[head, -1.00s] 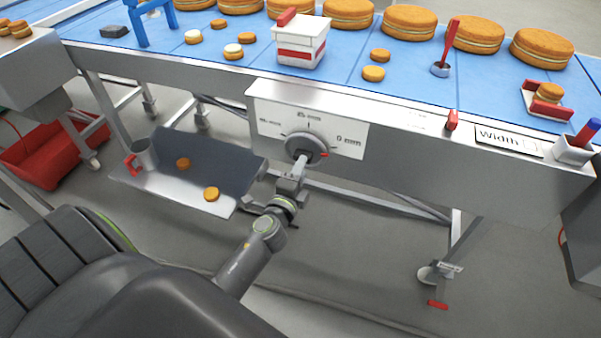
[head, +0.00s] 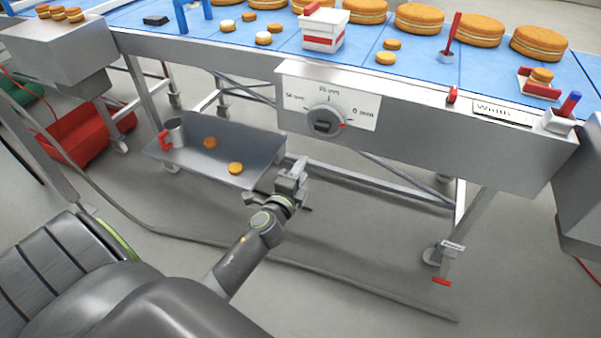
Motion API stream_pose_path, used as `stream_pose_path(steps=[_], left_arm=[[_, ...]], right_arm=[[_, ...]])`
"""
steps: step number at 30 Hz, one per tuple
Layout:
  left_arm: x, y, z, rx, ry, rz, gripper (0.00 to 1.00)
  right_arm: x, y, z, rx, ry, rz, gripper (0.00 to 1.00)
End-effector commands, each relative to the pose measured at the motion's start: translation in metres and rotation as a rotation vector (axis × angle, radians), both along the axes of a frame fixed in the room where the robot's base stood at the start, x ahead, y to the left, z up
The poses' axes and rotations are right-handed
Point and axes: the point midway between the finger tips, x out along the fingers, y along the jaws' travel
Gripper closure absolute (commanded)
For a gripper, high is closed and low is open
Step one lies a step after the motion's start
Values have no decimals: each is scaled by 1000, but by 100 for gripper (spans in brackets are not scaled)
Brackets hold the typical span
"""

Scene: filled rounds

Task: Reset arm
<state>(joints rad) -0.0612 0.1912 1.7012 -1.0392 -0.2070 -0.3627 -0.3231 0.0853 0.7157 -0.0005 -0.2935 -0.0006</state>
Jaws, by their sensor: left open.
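My left gripper (head: 298,169) is in front of the conveyor table, below and to the left of the grey round knob (head: 326,120). It is open, empty and apart from the knob. The knob sits on a white dial plate (head: 366,105) on the table's front side. Its red mark points to the right, a little below the "0 mm" label. My left arm comes up from the lower left. My right gripper is not in view.
The conveyor's blue belt (head: 487,72) carries large filled rounds (head: 420,19), small rounds and a white box (head: 325,31). A grey tray (head: 258,158) with two rounds and a metal mug (head: 176,132) hangs below. A red crate (head: 84,140) is at the left. Floor at the lower right is clear.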

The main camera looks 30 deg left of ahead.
Motion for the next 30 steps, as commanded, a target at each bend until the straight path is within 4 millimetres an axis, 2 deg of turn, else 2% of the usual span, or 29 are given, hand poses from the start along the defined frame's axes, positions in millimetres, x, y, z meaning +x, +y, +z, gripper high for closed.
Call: stream_pose_path(steps=[14, 17, 20, 23, 24, 26, 27, 29, 30], left_arm=[[0, 0, -1, -1, 2, 1, 58], [-3, 2, -14, -35, 32, 7, 58], [-14, 7, -53, -134, 117, 28, 58], [-39, 12, -115, -295, 248, 80, 58], [-54, 14, -142, -366, 303, 109, 58], [-80, 16, -181, -476, 384, 162, 58], [-99, 16, -206, -547, 435, 201, 58], [-131, 15, -240, -650, 508, 266, 58], [-154, 14, -261, -713, 554, 314, 58]], right_arm=[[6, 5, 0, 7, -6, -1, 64], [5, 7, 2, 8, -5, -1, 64], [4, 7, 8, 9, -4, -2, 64], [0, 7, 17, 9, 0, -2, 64], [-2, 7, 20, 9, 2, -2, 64], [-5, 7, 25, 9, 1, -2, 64], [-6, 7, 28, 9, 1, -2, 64], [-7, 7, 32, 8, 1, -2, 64], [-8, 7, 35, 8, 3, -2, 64]])
